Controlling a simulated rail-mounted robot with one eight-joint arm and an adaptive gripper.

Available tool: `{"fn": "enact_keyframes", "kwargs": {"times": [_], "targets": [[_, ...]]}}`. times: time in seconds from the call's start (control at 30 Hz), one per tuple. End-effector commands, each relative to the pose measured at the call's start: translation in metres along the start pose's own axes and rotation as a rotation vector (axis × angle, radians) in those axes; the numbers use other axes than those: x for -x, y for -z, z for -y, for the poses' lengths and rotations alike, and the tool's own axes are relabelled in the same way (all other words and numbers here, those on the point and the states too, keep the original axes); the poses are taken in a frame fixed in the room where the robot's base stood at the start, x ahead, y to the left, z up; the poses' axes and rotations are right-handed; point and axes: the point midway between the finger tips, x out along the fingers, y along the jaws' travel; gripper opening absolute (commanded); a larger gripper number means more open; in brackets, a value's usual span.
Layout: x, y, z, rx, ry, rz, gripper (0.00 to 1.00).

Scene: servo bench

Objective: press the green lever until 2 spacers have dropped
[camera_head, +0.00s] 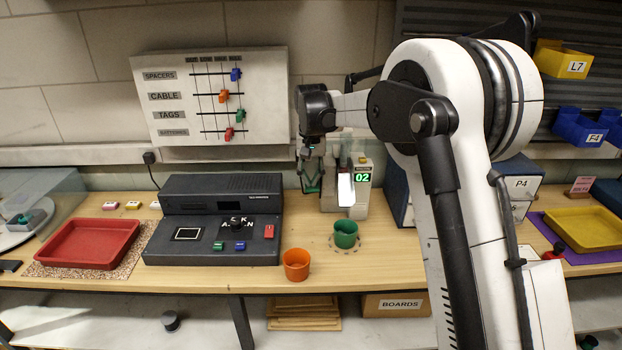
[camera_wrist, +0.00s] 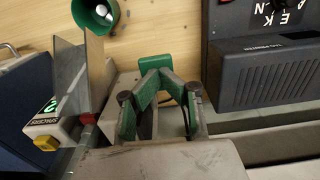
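The spacer dispenser (camera_head: 357,205) is a pale machine on the bench, and its green display (camera_head: 362,178) reads 02. The green lever (camera_wrist: 155,61) shows in the wrist view just beyond my fingertips; whether they touch it is hard to tell. My gripper (camera_head: 312,188) points down at the dispenser's left side. It also shows in the wrist view (camera_wrist: 160,76), with its fingers drawn together and nothing seen between them. A green cup (camera_head: 345,234) stands upright in a dashed ring in front of the dispenser. In the wrist view, small pale pieces show inside the cup (camera_wrist: 113,14).
An orange cup (camera_head: 296,264) stands near the front edge. A dark console (camera_head: 213,252) with coloured switches is left of the dispenser. A red tray (camera_head: 88,243) lies farther left. A wall board (camera_head: 160,110) with sliders hangs behind. A yellow tray (camera_head: 590,229) lies at the right.

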Motion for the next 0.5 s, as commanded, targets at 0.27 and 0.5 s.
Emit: {"fn": "enact_keyframes", "kwargs": {"times": [0.27, 0.5], "targets": [[0.014, 0.000, -0.001, -0.001, 0.000, 0.000, 0.00], [0.058, -0.001, -0.002, -0.002, 0.000, -0.001, 0.00]]}}
